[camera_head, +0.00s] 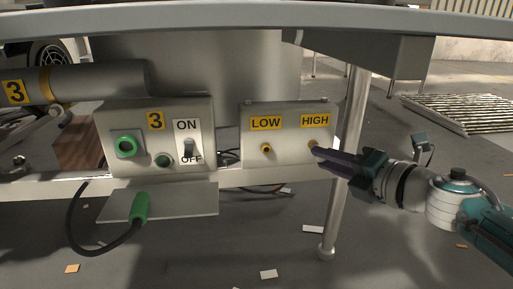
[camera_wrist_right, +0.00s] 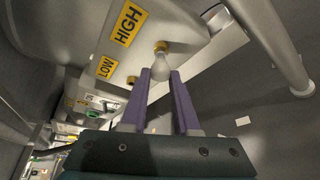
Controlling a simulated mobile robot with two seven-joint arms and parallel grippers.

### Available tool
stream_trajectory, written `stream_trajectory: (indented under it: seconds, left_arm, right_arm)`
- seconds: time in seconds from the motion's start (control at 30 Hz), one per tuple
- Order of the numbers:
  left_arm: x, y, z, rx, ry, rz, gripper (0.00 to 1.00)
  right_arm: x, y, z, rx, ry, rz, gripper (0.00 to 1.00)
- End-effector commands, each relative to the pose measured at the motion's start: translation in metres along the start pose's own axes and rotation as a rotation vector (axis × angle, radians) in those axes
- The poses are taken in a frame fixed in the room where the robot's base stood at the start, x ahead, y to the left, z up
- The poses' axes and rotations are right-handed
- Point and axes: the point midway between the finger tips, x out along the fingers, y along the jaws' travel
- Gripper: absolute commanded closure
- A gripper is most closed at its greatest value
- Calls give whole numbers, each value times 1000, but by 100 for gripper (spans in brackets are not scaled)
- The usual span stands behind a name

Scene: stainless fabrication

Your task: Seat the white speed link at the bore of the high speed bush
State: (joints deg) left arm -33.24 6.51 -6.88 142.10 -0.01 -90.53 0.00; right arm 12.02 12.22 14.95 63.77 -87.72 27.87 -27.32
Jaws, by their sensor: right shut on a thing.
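The high speed bush (camera_head: 312,144) is a small brass fitting under the yellow HIGH label on the right-hand panel. It also shows in the wrist view (camera_wrist_right: 160,46). My right gripper (camera_head: 317,152) reaches in from the right, its purple fingertips close in front of this bush. In the wrist view its fingers (camera_wrist_right: 160,80) are shut on the white speed link (camera_wrist_right: 160,69), whose far end points at the bush and looks to meet it. I cannot tell whether the link is inside the bore. The head view does not show the link clearly. My left gripper is out of view.
The low speed bush (camera_head: 266,148) sits left on the same panel (camera_head: 290,127). Further left are an ON/OFF switch (camera_head: 188,150) and a loose green plug (camera_head: 140,206) on a cable. A table leg (camera_head: 346,160) stands behind my right gripper. A tabletop edge (camera_head: 260,18) overhangs.

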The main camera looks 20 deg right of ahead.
Motion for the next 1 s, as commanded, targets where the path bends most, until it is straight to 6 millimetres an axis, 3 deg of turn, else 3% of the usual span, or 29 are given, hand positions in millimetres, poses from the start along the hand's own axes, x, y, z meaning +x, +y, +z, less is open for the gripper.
stream_trajectory:
  seconds: [0.3,0.33,0.63,1.0]
  left_arm:
    - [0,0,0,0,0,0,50]
    - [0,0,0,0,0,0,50]
    - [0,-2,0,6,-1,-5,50]
    - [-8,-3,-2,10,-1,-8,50]
  right_arm:
    - [4,0,2,0,0,0,100]
    - [4,0,2,0,0,0,70]
    - [4,0,2,0,0,0,36]
    - [-6,1,3,0,1,-3,36]
